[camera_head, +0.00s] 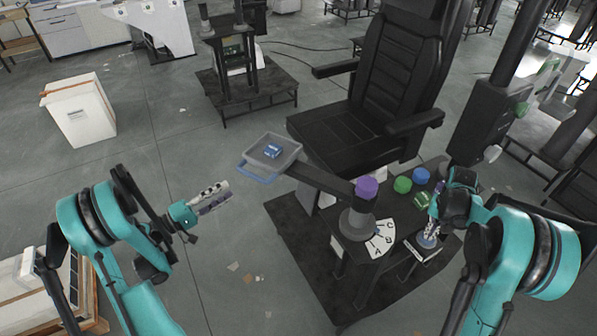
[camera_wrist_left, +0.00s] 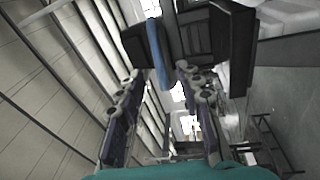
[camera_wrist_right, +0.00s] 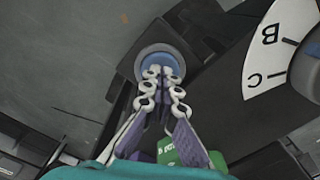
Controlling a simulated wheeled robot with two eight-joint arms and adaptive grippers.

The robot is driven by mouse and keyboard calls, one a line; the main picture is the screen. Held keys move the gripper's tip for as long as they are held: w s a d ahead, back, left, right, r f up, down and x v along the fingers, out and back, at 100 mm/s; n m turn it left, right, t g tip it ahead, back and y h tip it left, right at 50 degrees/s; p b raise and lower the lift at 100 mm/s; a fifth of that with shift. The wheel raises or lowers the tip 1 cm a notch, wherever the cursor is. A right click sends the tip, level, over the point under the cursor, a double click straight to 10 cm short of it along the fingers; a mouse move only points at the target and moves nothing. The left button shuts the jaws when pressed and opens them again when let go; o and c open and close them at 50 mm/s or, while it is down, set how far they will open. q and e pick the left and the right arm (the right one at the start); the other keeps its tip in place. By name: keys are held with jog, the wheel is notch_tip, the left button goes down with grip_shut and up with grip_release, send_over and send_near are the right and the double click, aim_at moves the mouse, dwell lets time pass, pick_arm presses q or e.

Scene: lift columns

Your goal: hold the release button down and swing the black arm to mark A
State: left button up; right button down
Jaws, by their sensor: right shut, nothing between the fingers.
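The black arm (camera_head: 322,176) runs from a purple-topped pivot (camera_head: 365,188) up and left to a grey tray (camera_head: 287,158) with a blue handle (camera_head: 258,173). The white dial (camera_head: 371,246) below the pivot carries A, B and C; it shows partly in the right wrist view (camera_wrist_right: 265,62). My left gripper (camera_head: 228,190) is open and empty, short of the handle; the blue handle (camera_wrist_left: 157,52) appears beyond its fingers. My right gripper (camera_wrist_right: 162,72) is shut with its tips at the round blue release button (camera_wrist_right: 157,58). I cannot tell how far the button is pressed.
Green (camera_head: 402,185) and blue (camera_head: 421,176) knobs stand right of the pivot, near my right arm. A blue object (camera_head: 272,152) lies in the tray. A black chair (camera_head: 345,130) stands behind the arm. Open floor (camera_head: 225,265) lies at lower left; a white bin (camera_head: 78,112) stands farther back.

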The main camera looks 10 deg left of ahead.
aim_at(251, 173)
pick_arm(q)
jog(key=x, duration=1)
jog(key=shift+w+d+r, duration=0.1)
jog(key=shift+w+r, duration=0.1)
jog(key=shift+w, duration=0.05)
jog(key=shift+c, duration=0.4)
grip_shut()
